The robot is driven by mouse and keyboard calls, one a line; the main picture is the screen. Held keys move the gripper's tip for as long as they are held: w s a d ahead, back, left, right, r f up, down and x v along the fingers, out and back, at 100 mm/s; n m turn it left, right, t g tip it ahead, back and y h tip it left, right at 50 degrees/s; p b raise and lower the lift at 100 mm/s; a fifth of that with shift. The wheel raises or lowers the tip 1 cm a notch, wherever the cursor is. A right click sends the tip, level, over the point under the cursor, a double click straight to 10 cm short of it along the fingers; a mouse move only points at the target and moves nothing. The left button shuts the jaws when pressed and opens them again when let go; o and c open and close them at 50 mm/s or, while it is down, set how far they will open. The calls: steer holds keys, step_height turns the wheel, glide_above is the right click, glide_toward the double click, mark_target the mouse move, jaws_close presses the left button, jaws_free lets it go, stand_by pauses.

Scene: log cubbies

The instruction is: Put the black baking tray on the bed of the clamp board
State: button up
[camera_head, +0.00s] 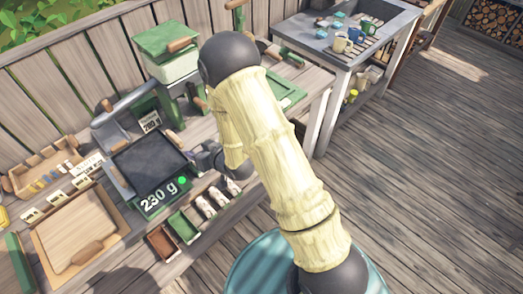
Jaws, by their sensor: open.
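A black baking tray (148,160) lies flat on a green scale whose front display (160,195) reads 230 g, with a green light. My gripper (203,160) is dark and small in view, just right of the tray; it is open, and I see nothing between its fingers. Whether it touches the tray is unclear. A green board (286,94) lies on the bench at the right, partly hidden behind my arm. It may be the clamp board, but I cannot tell for sure; its bed is mostly covered.
A wooden framed board with a handle (80,230) is at the front left. Small red and green bins (183,226) and several white bottles (206,204) line the front edge. A green-topped device (167,40) stands behind. A grey-topped table with mugs (345,40) is at the back right.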

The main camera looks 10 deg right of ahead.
steer(key=s+d+r+m+g+h, duration=0.3)
steer(key=d+r+h, duration=0.4)
steer(key=d, duration=0.7)
steer(key=s+d+r+g, duration=0.2)
steer(key=s+d+r, duration=0.1)
steer(key=s, duration=0.4)
steer(key=s+d+r+m+g, duration=0.1)
steer(key=s+d+r+g, duration=0.1)
steer(key=s+d+r, duration=0.2)
steer(key=s, duration=0.3)
steer(key=shift+s+d+m+h, duration=0.15)
steer(key=shift+d+m+h, duration=0.05)
steer(key=shift+m+h, duration=0.1)
steer(key=shift+o, duration=0.3)
steer(key=shift+s+a, duration=0.1)
steer(key=shift+s, duration=0.05)
steer(key=c, duration=0.3)
